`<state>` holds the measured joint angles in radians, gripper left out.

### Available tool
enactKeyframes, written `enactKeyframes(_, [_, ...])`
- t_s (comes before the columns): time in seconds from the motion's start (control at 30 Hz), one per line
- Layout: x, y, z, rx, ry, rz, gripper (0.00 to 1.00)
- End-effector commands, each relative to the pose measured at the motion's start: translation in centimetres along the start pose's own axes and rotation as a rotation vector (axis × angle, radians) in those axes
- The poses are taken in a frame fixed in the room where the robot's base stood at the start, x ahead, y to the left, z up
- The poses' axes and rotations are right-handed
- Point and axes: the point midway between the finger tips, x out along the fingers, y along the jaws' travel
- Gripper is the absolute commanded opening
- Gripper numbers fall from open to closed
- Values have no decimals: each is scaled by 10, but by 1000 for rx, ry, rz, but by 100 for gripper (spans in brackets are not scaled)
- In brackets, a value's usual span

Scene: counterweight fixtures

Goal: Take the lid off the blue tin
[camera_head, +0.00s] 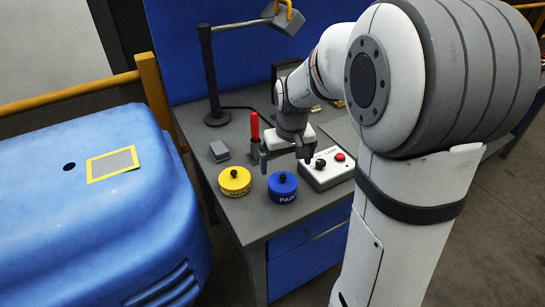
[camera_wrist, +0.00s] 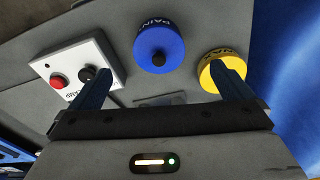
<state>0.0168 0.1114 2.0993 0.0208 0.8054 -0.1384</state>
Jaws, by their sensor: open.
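The blue tin (camera_head: 282,192) stands on the grey workbench with a blue lid that has a small black knob (camera_head: 282,178) on top. In the wrist view the blue tin (camera_wrist: 158,50) lies beyond the fingers, near the middle, with its lid on and the knob toward me. My gripper (camera_head: 285,156) is above and behind the tin in the head view, apart from it. In the wrist view my gripper (camera_wrist: 160,90) has its two fingers wide apart with nothing between them.
A white control box (camera_head: 327,170) with black and red buttons stands to the right. A red-topped tool (camera_head: 255,128), a small grey block (camera_head: 219,151) and a lamp (camera_head: 216,116) stand behind.

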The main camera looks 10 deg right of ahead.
Motion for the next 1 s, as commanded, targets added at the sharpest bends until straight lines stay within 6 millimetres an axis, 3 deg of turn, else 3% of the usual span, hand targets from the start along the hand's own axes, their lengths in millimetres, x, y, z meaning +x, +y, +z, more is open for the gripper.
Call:
enactKeyframes(0.7, [79, 2, -15, -7, -9, -2, 100])
enactKeyframes(1.0, [84, 2, -16, -8, -6, -2, 100])
